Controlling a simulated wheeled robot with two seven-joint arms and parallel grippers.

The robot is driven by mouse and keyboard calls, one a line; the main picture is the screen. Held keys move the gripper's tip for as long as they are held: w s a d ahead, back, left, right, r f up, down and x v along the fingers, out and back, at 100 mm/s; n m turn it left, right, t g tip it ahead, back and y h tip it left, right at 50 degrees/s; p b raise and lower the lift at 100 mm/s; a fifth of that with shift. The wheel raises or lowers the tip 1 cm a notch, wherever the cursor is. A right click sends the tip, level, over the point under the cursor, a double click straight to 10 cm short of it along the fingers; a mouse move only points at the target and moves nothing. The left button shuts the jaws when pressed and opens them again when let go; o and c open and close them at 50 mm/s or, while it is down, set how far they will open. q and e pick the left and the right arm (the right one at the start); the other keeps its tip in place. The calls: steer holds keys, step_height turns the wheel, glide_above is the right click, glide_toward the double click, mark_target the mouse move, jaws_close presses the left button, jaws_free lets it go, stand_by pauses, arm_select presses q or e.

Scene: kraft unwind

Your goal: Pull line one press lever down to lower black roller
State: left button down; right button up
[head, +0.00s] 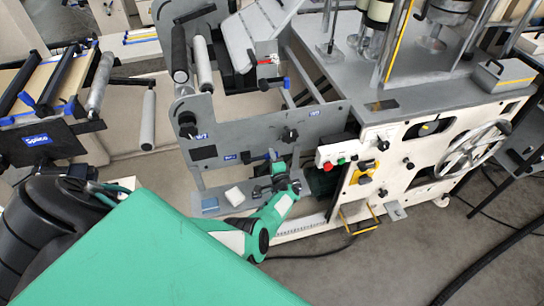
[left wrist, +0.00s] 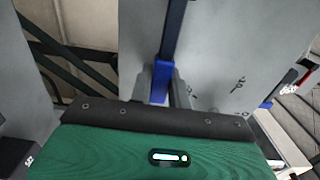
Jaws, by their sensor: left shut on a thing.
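The press lever shows in the left wrist view as a dark bar with a blue grip (left wrist: 161,80). The grip sits between the two fingers of my left gripper (left wrist: 163,92), which is shut on it. In the head view my left gripper (head: 280,172) is at the grey side plate of the machine, below its black knob. The lever is mostly hidden there by the gripper. A black roller (head: 180,52) stands at the upper left of the machine, beside a light grey roller (head: 203,62). Their contact cannot be judged. My right gripper is not in view.
A control box with red and green buttons (head: 341,155) is just right of my left gripper. A handwheel (head: 474,148) is farther right. A white block (head: 235,196) lies on the low shelf left of the gripper. Grey floor is open at the lower right, with cables.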

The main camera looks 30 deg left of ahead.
arm_select(q)
steer(key=shift+f, duration=0.1)
stand_by(0.3)
steer(key=c, duration=1.3)
jaws_free()
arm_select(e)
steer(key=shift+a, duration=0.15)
